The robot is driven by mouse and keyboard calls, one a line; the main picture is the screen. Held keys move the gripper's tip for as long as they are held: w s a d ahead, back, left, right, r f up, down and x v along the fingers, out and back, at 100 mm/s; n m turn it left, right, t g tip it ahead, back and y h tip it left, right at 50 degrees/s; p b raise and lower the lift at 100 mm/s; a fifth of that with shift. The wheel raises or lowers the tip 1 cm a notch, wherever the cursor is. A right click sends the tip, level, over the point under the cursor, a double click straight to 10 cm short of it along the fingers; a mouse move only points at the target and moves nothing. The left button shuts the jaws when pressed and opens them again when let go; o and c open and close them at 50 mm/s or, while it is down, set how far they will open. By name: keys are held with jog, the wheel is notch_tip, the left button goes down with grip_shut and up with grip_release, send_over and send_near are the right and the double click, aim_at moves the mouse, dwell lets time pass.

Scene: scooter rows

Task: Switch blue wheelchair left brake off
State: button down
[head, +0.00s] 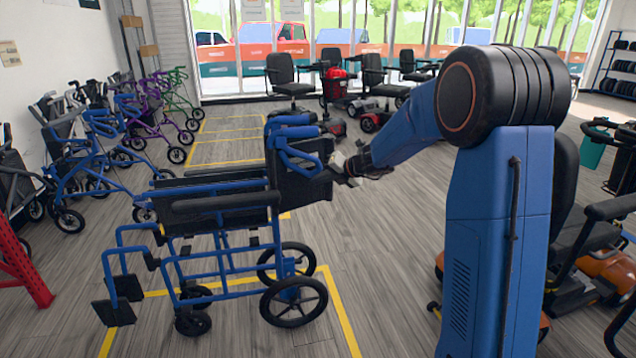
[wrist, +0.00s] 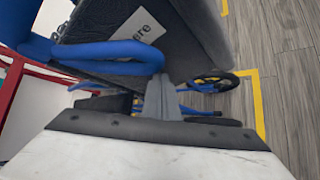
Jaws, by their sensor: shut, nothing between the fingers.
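The blue wheelchair (head: 225,262) stands on the floor facing left, with a black seat, black armrests and folded-looking blue bars at the top of its back (head: 300,165). My gripper (head: 345,172) is just right of the backrest, near the blue bars. In the wrist view my gripper (wrist: 160,82) is shut and empty, its tips close to a blue curved bar (wrist: 110,52); I cannot tell whether they touch. The black backrest with a white label (wrist: 138,27) lies beyond. I cannot pick out the left brake lever in either view.
Yellow floor lines (head: 345,318) surround the wheelchair. Blue and purple walkers (head: 80,165) stand along the left wall. Black chairs and scooters (head: 370,85) stand at the back. An orange scooter (head: 600,275) is at the right.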

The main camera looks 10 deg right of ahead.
jog(key=d+r+h, duration=0.1)
jog(key=d+r, duration=0.3)
jog(key=r, duration=0.3)
jog(key=shift+d+n, duration=0.2)
jog(key=shift+n, duration=0.1)
jog(key=shift+r, duration=0.1)
